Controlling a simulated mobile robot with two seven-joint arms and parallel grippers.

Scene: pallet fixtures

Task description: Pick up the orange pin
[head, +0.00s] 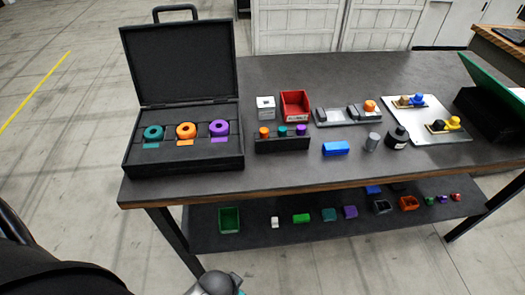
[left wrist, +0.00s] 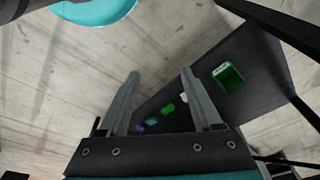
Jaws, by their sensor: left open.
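A small orange pin (head: 264,131) stands upright in a black block (head: 282,145) on the dark table, at the left end of a row with a teal pin (head: 283,131) and a purple pin (head: 301,130). Only its upper part shows. My left gripper (left wrist: 160,73) is open and empty in the left wrist view, with the floor and the lower shelf beyond its fingers. The pin does not show in that view. My left gripper's fingers do not show in the head view; part of my arm is at its bottom edge. My right gripper is not in view.
An open black case (head: 184,165) with teal, orange and purple rings stands left of the pin block. A red bin (head: 295,106) and a white cube (head: 265,106) are behind it, a blue block (head: 335,148) to its right. The lower shelf (head: 262,240) holds several small bins and blocks.

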